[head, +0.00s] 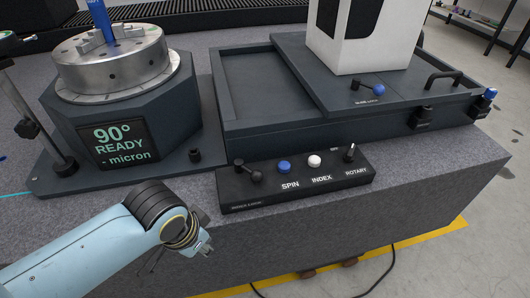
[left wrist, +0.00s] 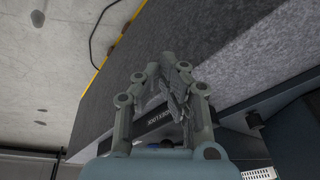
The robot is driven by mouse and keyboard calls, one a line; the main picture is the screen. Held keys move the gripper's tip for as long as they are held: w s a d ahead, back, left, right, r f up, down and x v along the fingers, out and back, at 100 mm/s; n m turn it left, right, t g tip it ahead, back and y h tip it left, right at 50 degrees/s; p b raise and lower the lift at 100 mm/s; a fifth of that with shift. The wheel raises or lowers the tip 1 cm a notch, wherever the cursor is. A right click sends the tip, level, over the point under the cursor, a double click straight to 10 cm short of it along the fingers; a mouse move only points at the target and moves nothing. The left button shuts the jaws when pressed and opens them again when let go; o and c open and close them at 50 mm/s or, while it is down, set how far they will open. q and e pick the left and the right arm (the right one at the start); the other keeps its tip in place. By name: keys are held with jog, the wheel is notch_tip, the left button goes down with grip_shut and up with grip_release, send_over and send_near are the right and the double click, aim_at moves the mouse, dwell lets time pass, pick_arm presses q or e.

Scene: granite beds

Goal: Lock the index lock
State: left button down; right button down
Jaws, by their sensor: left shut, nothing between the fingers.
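The index lock is a black lever with a round knob (head: 255,176) at the left end of the black control panel (head: 340,178). Its label below is small and hard to read in the head view. My left gripper (head: 204,247) is shut and empty, in front of and below the panel's left end, apart from the lever. In the left wrist view the shut fingers (left wrist: 172,72) cover much of the panel, and part of its white lettering (left wrist: 158,119) shows between the finger links. The lever cannot be made out there. My right gripper is not in view.
The panel also carries a blue SPIN button (head: 284,167), a white INDEX button (head: 314,161) and a ROTARY toggle (head: 350,153). A rotary table (head: 115,65) with a screen (head: 126,142) reading 90° READY stands at left. The granite front face (head: 330,220) drops below the panel.

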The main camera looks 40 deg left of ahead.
pick_arm(q)
notch_tip(320, 180, up, 8)
jog(key=w+p, duration=0.1)
jog(key=w, duration=0.2)
notch_tip(320, 180, up, 7)
jog(key=n+t+p, duration=0.1)
jog(key=n, duration=0.3)
send_over(248, 171)
jog(key=w+d, duration=0.2)
jog(key=w, duration=0.2)
jog(key=shift+w+a+f, duration=0.1)
jog(key=shift+a+f, duration=0.05)
jog(key=b+x, duration=0.1)
jog(key=x, duration=0.8)
jog(key=shift+w+f, duration=0.1)
jog(key=shift+f, duration=0.2)
jog(key=s, duration=0.2)
jog(key=shift+s+d+f+p, duration=0.35)
jog(key=shift+f+p, duration=0.05)
jog(key=shift+s+d+f, duration=0.15)
jog(key=shift+s, duration=0.3)
